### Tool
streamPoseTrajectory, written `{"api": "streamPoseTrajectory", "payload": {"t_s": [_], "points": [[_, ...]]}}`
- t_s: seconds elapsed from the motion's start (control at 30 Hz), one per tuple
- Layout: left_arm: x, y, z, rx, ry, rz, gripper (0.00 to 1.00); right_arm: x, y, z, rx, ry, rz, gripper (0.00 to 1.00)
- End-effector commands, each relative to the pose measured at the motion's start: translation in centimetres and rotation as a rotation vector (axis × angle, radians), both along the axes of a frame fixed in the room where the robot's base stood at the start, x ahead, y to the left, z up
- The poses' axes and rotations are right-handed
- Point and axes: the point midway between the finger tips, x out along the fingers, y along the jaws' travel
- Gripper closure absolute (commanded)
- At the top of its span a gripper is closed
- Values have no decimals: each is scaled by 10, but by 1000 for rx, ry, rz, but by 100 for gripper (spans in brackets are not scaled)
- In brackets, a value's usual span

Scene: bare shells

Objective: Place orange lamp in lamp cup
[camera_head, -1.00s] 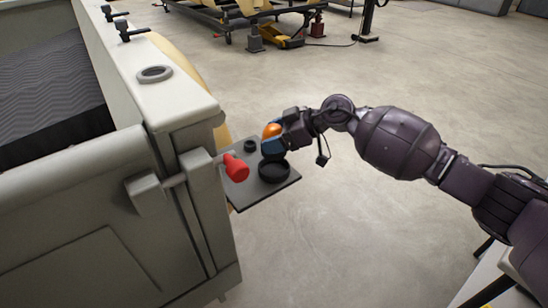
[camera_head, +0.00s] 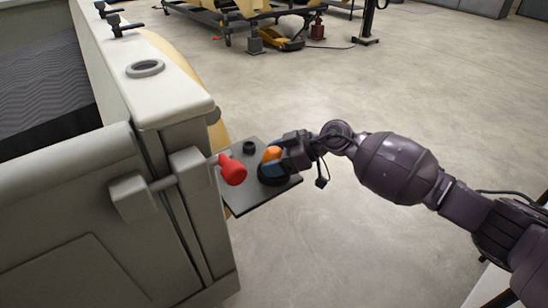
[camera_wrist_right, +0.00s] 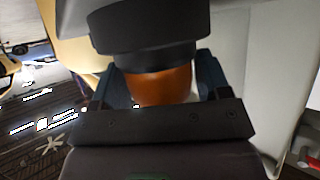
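The orange lamp (camera_head: 272,153) is between the fingers of my right gripper (camera_head: 275,164), which is shut on it. The black lamp cup (camera_head: 272,178) is on the dark plate, right below the lamp and gripper. In the right wrist view the orange lamp (camera_wrist_right: 160,86) sits between the blue fingers, and its end meets the black round cup (camera_wrist_right: 145,35). I cannot tell how deep the lamp is in the cup. My left gripper is not in view.
The dark plate (camera_head: 245,200) sticks out beside the grey vehicle shell (camera_head: 165,90). A red knob (camera_head: 233,169) on a rod is close left of the cup. A small black ring (camera_head: 249,147) stands on the plate.

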Motion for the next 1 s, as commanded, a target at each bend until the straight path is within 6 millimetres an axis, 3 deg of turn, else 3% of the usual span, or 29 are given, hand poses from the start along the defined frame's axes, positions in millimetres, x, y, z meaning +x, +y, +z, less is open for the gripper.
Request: {"api": "streamPoseTrajectory", "payload": {"t_s": [0.03,0.17,0.53,1.0], "points": [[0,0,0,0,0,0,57,0,0,0,0,0,0,22],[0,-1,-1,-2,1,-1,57,0,0,0,0,0,1,6],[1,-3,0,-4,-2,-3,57,-1,-5,6,-1,-1,0,6],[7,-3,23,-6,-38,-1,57,-12,-76,48,-2,-4,-2,6]]}}
